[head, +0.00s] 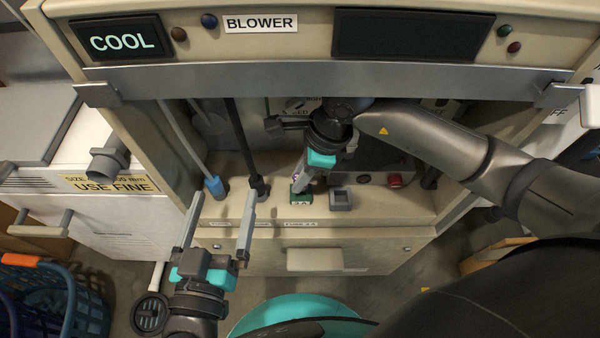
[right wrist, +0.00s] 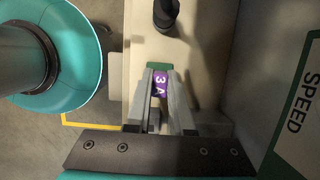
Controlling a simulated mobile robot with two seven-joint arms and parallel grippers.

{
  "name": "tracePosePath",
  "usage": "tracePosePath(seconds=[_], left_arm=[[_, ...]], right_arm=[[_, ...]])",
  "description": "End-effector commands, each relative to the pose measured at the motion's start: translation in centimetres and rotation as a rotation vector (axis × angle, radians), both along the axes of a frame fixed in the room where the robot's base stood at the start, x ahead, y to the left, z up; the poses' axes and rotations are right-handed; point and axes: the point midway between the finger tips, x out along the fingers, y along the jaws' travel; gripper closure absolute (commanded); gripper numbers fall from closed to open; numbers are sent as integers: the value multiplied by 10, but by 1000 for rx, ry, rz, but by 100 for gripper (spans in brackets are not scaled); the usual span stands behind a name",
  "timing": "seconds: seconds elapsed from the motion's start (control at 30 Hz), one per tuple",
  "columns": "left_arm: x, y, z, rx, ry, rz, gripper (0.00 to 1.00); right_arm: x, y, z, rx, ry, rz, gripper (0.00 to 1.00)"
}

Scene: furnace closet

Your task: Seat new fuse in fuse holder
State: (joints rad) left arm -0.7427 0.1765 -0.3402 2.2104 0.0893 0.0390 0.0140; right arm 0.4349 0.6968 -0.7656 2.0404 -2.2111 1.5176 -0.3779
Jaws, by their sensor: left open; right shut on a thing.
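My right gripper (head: 301,182) reaches down into the open furnace bay and is shut on a purple fuse marked "3 A" (right wrist: 160,82), seen between the fingers (right wrist: 159,92) in the right wrist view. A green block (head: 301,198), which looks like the fuse holder, is on the shelf at the fingertips, behind a "FUSE 3 A" label; its green edge also shows in the right wrist view (right wrist: 159,65). I cannot tell whether the fuse is in it or just above it. My left gripper (head: 217,226) is open and empty, in front of the shelf at the left.
A grey block (head: 340,200) and a red button (head: 395,181) are right of the green block. A black rod (head: 242,150) and a blue-ended rod (head: 214,186) stand at the left. A metal lip (head: 320,80) crosses above the bay. A blue basket (head: 60,305) is lower left.

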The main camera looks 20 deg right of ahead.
Motion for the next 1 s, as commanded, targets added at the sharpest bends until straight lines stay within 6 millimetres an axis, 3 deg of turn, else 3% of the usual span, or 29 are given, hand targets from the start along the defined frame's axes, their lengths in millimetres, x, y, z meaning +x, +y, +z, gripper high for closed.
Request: tracePosePath(seconds=[0.97, 1.0], left_arm=[[0, 0, 0, 0, -1, 0, 0], [0, 0, 0, 0, -1, 0, 0]], right_arm=[[0, 0, -25, -1, 1, -1, 100], [0, 0, -25, 0, 1, -1, 78]])
